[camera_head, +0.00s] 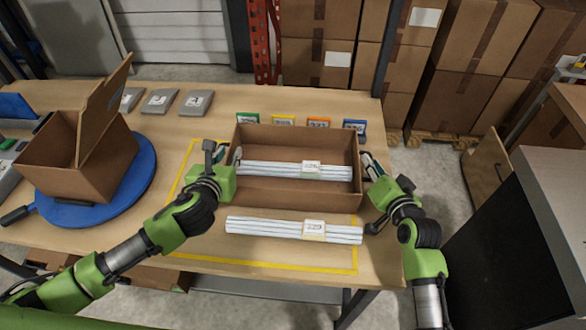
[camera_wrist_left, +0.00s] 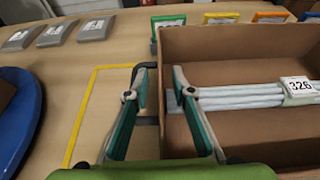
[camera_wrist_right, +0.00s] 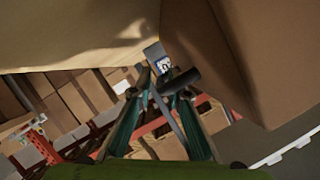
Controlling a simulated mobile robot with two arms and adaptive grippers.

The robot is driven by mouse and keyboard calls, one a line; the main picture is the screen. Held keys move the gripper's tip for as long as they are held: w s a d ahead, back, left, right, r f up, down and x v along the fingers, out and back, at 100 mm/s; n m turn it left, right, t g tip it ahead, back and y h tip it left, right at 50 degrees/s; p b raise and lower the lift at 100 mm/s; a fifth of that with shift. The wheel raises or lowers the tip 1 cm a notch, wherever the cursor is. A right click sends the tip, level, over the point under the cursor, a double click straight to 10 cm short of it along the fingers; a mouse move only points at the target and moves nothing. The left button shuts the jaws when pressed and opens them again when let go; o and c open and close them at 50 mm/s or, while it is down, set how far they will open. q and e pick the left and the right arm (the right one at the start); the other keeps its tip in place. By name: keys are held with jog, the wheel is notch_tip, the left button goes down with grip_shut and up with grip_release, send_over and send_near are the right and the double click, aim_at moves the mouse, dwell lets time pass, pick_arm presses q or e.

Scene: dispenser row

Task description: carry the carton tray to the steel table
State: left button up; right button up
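The carton tray (camera_head: 290,191) is an open brown cardboard box near the front right of the wooden table. Inside lies a pale bundle (camera_head: 262,169) labelled 326, also visible in the left wrist view (camera_wrist_left: 250,97). My left gripper (camera_head: 232,160) is at the tray's left wall. In the left wrist view its fingers (camera_wrist_left: 159,78) stand apart, one outside the wall and one inside. My right gripper (camera_head: 369,160) is at the tray's right wall. In the right wrist view its fingertips (camera_wrist_right: 160,77) are close together beside a dark bar; their hold on the wall is unclear.
A second pale bundle (camera_head: 290,230) lies in front of the tray. Colored tags (camera_head: 283,121) stand behind it. An open box (camera_head: 72,165) on a blue round board (camera_head: 142,166) is at left. Grey labelled plates (camera_head: 195,103) lie behind. A dark cabinet (camera_head: 500,250) stands at right.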

pick_arm(q)
jog(key=shift+w+f, duration=0.1)
jog(key=shift+w, duration=0.25)
pick_arm(e)
jog(key=shift+w+a+f, duration=0.1)
jog(key=shift+w, duration=0.25)
pick_arm(q)
grip_shut()
pick_arm(e)
grip_shut()
